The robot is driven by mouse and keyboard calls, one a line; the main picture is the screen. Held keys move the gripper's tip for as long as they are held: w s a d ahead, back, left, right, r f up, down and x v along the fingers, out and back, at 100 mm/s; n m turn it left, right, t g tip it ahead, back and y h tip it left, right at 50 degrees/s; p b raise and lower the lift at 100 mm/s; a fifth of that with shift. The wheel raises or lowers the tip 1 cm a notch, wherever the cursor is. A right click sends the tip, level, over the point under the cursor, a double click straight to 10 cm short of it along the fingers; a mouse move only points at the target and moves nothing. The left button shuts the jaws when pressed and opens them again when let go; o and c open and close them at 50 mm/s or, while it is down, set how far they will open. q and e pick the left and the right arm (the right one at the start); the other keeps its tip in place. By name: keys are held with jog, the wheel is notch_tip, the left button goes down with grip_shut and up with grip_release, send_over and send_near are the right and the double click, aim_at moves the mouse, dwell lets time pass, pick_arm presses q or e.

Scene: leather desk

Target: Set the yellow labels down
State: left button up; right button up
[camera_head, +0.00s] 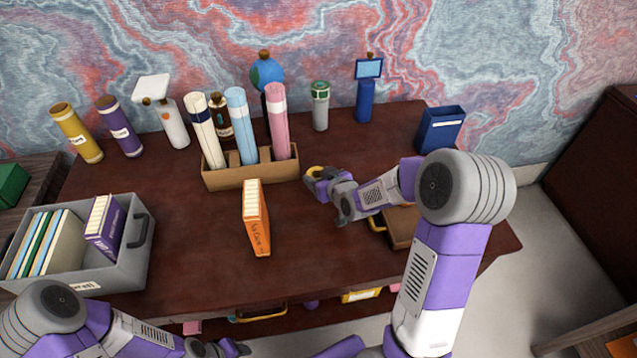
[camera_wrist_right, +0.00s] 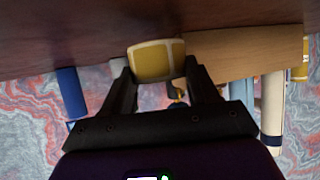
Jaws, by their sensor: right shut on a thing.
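The yellow labels (camera_wrist_right: 157,61) show in the right wrist view as a small pale-yellow pad with lighter edges, between the fingertips of my right gripper (camera_wrist_right: 158,72). In the head view my right gripper (camera_head: 318,180) is low over the desk (camera_head: 330,250), just right of the cardboard holder. A bit of the yellow labels (camera_head: 315,170) shows at its tips. Whether they touch the desk is unclear. My left gripper (camera_head: 232,348) is at the bottom edge of the head view, below the desk's front, and its fingers are hard to make out.
The cardboard holder (camera_head: 225,180) with rolled tubes stands left of my right gripper. An orange box (camera_head: 255,220) stands at the desk's middle. A grey bin (camera_head: 125,270) of folders is at left, and a blue bin (camera_head: 440,130) at back right.

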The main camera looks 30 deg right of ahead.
jog(key=shift+f, duration=0.9)
jog(key=shift+r, duration=0.1)
jog(key=shift+f+b, duration=0.2)
jog(key=shift+b, duration=0.2)
jog(key=o, duration=1.1)
jog(key=shift+c, duration=0.2)
jog(key=shift+r, duration=0.15)
